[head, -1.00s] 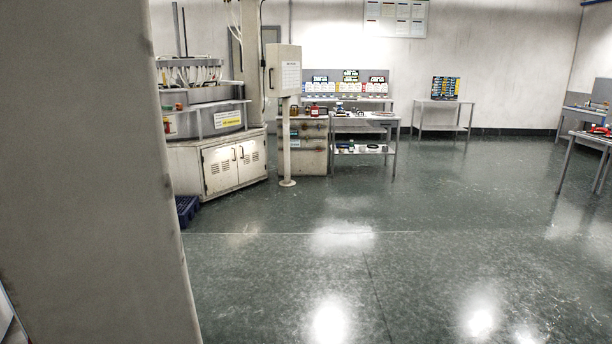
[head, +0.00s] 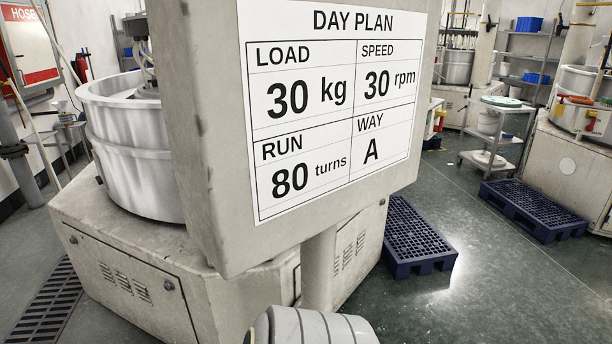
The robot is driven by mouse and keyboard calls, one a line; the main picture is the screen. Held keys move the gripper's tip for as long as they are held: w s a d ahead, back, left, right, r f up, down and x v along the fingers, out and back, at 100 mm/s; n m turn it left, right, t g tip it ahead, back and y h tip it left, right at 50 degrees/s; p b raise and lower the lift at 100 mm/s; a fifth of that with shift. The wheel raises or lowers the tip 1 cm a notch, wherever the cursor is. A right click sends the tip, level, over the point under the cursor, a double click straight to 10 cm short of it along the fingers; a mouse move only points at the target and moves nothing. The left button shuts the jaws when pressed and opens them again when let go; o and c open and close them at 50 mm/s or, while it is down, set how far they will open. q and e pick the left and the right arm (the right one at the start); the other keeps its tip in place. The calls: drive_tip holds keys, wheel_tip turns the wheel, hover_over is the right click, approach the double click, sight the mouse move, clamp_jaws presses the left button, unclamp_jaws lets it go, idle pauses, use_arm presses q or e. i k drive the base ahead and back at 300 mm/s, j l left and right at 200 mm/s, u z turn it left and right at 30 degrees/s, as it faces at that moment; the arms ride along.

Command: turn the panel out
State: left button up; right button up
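A large beige-grey panel box (head: 222,215) fills the middle of the head view, close to me. It stands on a grey post (head: 318,268). The face turned to me bears a white DAY PLAN sheet (head: 335,100) reading load 30 kg, speed 30 rpm, run 80 turns, way A. The panel's top is cut off by the frame. Neither gripper shows in this view. A light grey banded rounded part shows at the bottom edge, below the post; I cannot tell whether it is mine.
Behind the panel stands a lapping machine with a metal drum (head: 128,150) on a wide cabinet (head: 130,285). Blue pallets (head: 412,240) (head: 532,208) lie on the floor at right, with a trolley (head: 490,160) beyond. A floor grate (head: 45,305) is at lower left. Green floor is clear at lower right.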

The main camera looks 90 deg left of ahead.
sight(286, 121)
drive_tip(key=j+u, duration=0.1)
drive_tip(key=u, duration=3.35)
drive_tip(key=i+l+u, duration=0.1)
drive_tip(key=l+u, duration=0.25)
drive_tip(key=l, duration=0.2)
drive_tip(key=l+u, duration=0.4)
drive_tip(key=l, duration=0.2)
drive_tip(key=l+u, duration=0.35)
drive_tip(key=l, duration=0.85)
drive_tip(key=k+l+u, duration=0.1)
drive_tip(key=l, duration=0.5)
drive_tip(key=k+l, duration=0.1)
drive_tip(key=l, duration=0.5)
drive_tip(key=k+l, duration=0.1)
drive_tip(key=l, duration=0.5)
drive_tip(key=i+z, duration=0.25)
drive_tip(key=k+j, duration=0.05)
drive_tip(key=k, duration=0.05)
